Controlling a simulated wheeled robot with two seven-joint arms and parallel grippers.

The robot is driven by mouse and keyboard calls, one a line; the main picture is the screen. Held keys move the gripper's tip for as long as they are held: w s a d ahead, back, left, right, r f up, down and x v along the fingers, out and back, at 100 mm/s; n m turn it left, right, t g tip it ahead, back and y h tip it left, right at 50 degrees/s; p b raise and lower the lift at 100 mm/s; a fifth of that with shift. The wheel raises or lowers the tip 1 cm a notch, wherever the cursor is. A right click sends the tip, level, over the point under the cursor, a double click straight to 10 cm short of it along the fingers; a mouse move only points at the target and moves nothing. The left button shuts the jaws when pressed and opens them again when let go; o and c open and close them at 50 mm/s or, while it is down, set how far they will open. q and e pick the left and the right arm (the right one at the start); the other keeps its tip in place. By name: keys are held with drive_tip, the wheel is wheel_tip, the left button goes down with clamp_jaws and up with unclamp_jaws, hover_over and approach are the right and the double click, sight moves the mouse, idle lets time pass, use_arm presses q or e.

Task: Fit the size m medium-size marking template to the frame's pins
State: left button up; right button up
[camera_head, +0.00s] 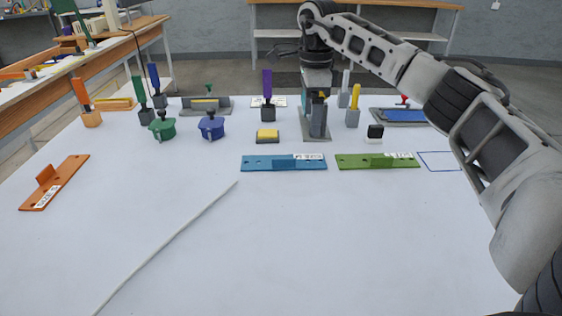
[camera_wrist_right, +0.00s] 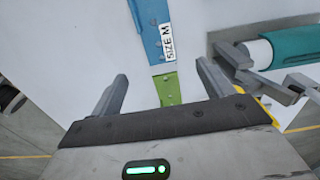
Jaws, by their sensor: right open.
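The blue template (camera_head: 265,163) lies flat in the middle of the table with a white label on its right end. In the right wrist view the blue template (camera_wrist_right: 147,20) shows the label SIZE M. A green template (camera_head: 350,162) lies just right of it, and an orange template (camera_head: 66,174) lies at the far left. My right gripper (camera_wrist_right: 163,70) is open and empty, its fingers apart above the templates; the green template (camera_wrist_right: 167,92) shows between them. In the head view my right arm reaches over the back middle, where its fingers are hard to make out. I cannot make out the frame's pins.
A grey and teal press (camera_head: 317,80) stands behind the templates. A yellow-topped block (camera_head: 267,134), a blue pot (camera_head: 211,127), a green pot (camera_head: 162,128) and several coloured-handled tools stand along the back. A blue outline (camera_head: 437,169) marks the table at right. The front is clear except for a pale strip (camera_head: 170,240).

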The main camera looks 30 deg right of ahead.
sight(309, 163)
wheel_tip(309, 163, down, 10)
drive_tip(key=shift+a+f+b, duration=0.1)
drive_tip(key=shift+f+b, duration=0.15)
drive_tip(key=shift+b, duration=0.1)
drive_tip(key=c, duration=1.1)
